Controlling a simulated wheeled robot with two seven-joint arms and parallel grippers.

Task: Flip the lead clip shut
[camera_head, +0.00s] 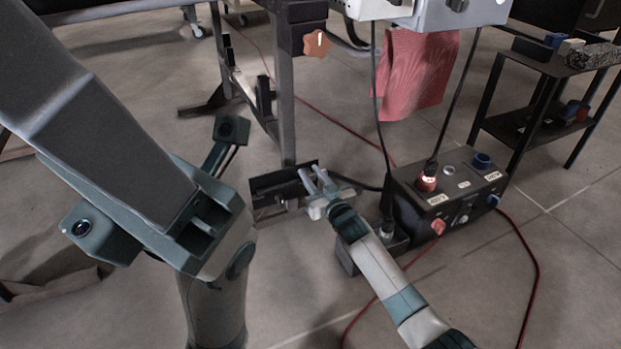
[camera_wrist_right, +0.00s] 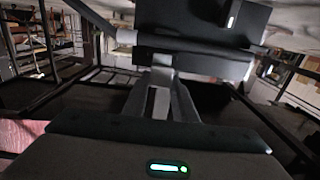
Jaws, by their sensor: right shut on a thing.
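My right gripper (camera_head: 312,180) is low in the middle of the head view, beside a dark bracket-like part (camera_head: 272,184). In the right wrist view its jaws (camera_wrist_right: 162,78) are shut on a dark block (camera_wrist_right: 195,28). I cannot tell whether this block is the lead clip. A black control box (camera_head: 455,200) stands on the floor to the right.
A metal frame leg (camera_head: 285,100) with an orange knob (camera_head: 316,44) stands behind my right gripper. A red cloth (camera_head: 418,72) hangs below a grey unit (camera_head: 455,14). A black shelf (camera_head: 540,65) is at the right. Red cable (camera_head: 537,262) lies on the floor.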

